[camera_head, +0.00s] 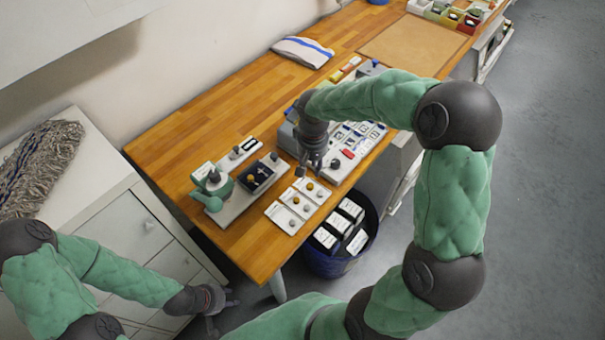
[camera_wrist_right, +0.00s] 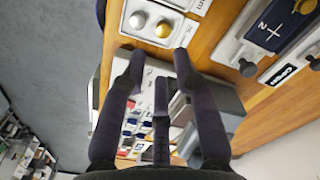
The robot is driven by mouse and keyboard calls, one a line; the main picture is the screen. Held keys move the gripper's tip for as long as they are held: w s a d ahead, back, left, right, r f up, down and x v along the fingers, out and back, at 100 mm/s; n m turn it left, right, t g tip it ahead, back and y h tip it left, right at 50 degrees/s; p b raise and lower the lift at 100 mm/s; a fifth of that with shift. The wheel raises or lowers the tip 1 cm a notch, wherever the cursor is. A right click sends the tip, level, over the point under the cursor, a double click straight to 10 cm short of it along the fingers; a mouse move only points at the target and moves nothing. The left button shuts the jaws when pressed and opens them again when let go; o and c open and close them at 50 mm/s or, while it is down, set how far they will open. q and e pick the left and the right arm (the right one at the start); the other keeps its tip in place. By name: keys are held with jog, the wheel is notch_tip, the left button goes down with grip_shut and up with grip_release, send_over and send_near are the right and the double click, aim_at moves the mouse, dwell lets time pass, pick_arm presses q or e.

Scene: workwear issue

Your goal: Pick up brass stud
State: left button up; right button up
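Small white trays (camera_head: 285,217) with brass and silver studs lie near the table's front edge. A brass stud (camera_head: 310,186) sits in the tray nearest my right gripper (camera_head: 308,168). In the right wrist view a brass stud (camera_wrist_right: 163,29) sits in a tray beside a silver stud (camera_wrist_right: 137,20), just beyond the fingertips. My right gripper (camera_wrist_right: 160,62) is open and empty, its fingers spread. Another brass piece (camera_head: 250,178) is on the dark plate of the fixture, left of that gripper. My left gripper (camera_head: 227,309) is open and empty, low off the table's front.
A green-and-grey press (camera_head: 213,187) stands left of the dark plate (camera_head: 257,172). A blue bin (camera_head: 325,265) with dark labelled boxes is below the table edge. A grey machine (camera_head: 287,138) and a board of small parts (camera_head: 355,140) lie behind my right gripper. The table's left end is clear.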

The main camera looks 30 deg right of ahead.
aim_at(310, 185)
notch_tip(310, 185, down, 4)
jog(key=shift+w+f+b, duration=0.1)
jog(key=shift+b, duration=0.25)
jog(key=shift+f, duration=0.4)
jog(key=shift+w+f, duration=0.2)
jog(key=shift+f, duration=0.2)
jog(key=f, duration=0.3)
jog(key=f+b, duration=0.1)
jog(key=f, duration=0.1)
jog(key=shift+w+d, duration=0.2)
jog(key=shift+w, duration=0.05)
pick_arm(q)
jog(key=shift+w+f, duration=0.2)
jog(key=shift+f, duration=0.75)
pick_arm(e)
jog(key=c, duration=0.5)
